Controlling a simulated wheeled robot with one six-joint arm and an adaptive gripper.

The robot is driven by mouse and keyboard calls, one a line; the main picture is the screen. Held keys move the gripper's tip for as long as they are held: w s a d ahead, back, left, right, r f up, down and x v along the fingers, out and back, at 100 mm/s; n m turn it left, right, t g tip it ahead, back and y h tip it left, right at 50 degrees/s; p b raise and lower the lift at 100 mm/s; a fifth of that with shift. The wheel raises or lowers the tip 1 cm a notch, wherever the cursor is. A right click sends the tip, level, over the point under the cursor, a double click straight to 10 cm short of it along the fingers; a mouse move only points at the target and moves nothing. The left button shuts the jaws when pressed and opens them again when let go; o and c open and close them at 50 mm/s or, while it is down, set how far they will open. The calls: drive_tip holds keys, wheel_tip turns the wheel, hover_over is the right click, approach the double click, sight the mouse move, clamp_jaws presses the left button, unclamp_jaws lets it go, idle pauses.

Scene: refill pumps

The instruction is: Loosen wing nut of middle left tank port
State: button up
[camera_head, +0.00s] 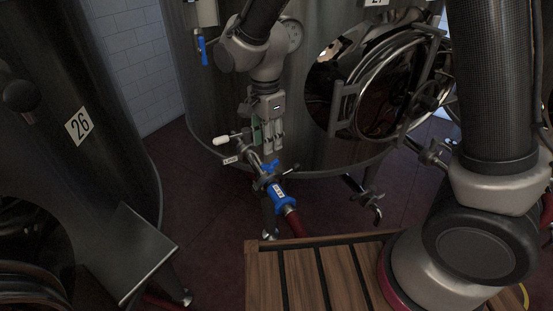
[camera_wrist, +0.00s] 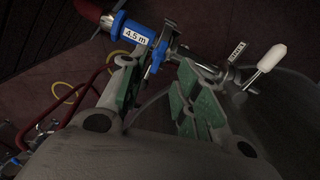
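The tank port (camera_head: 254,150) sticks out low on the front of the middle tank, with a white valve handle (camera_head: 222,140) and a small label. At its outer end is a blue wing nut (camera_head: 271,167), which also shows in the wrist view (camera_wrist: 157,56). A blue hose coupling follows it, labelled "4.5 m" in the wrist view (camera_wrist: 135,33). My gripper (camera_head: 273,148) hangs just above the port. In the wrist view its green-padded fingers (camera_wrist: 156,68) are apart, with the wing nut near and between the tips. I cannot tell whether they touch it.
A red hose (camera_head: 295,222) runs from the coupling towards a slatted wooden deck (camera_head: 320,280). A second outlet pipe (camera_head: 362,194) and the round door (camera_head: 385,90) are to the right. Tank 26 (camera_head: 75,180) stands at left. Dark floor between the tanks is clear.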

sight(268, 163)
drive_tip(key=shift+m, duration=0.4)
drive_tip(key=shift+f, duration=0.3)
wheel_tip(268, 163, down, 7)
drive_tip(key=shift+f, duration=0.1)
clamp_jaws()
